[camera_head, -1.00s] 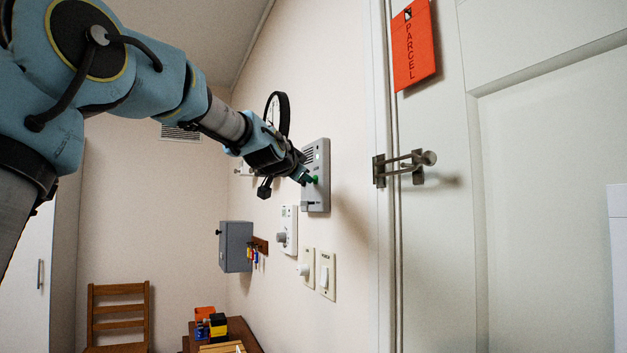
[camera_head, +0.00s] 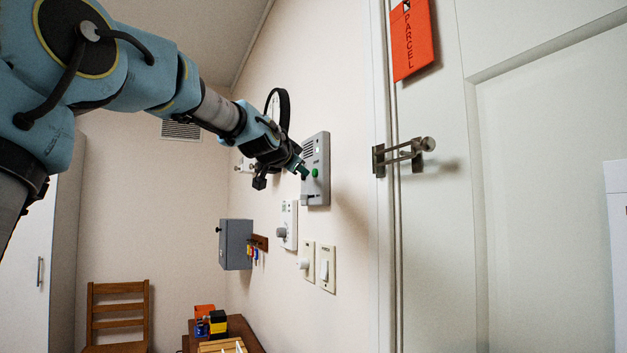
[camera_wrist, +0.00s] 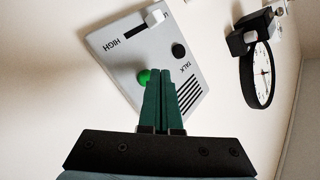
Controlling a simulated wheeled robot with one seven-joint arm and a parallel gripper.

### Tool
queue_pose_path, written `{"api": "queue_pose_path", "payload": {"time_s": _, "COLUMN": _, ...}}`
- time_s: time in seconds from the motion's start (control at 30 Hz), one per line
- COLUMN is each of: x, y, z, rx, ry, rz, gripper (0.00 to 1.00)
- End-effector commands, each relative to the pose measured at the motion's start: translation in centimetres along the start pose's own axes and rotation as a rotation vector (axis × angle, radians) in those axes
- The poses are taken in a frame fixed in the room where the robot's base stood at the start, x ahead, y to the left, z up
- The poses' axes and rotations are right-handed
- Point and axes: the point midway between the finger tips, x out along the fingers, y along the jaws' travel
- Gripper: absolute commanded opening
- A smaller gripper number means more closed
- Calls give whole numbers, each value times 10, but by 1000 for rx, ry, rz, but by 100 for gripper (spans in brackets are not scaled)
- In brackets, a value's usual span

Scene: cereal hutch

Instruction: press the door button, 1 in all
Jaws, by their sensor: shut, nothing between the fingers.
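The grey intercom panel (camera_head: 322,150) is on the wall left of the white door. Its green button (camera_head: 315,172) stands out from the panel face; it also shows in the wrist view (camera_wrist: 143,77), partly behind my fingers. In the wrist view the panel also has a black round button marked TALK (camera_wrist: 179,50) and a slider (camera_wrist: 153,15) by the word HIGH. My gripper (camera_head: 303,172) is shut and empty, its green fingertips just left of the green button with a small gap in the head view.
Below the panel are a thermostat (camera_head: 288,226) and two wall switches (camera_head: 328,269). A grey box (camera_head: 236,245) hangs further left. The door has a metal latch (camera_head: 404,154) and an orange parcel tag (camera_head: 411,40). A wall clock (camera_wrist: 258,75) is beside the panel in the wrist view.

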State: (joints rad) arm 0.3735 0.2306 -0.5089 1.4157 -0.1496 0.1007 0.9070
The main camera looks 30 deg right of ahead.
Motion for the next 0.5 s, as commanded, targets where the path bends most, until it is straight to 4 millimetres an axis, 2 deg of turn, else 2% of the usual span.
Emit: {"api": "queue_pose_path", "payload": {"time_s": 0.5, "x": -3, "y": -2, "z": 5, "rx": 0, "ry": 0, "rz": -1, "gripper": 0}}
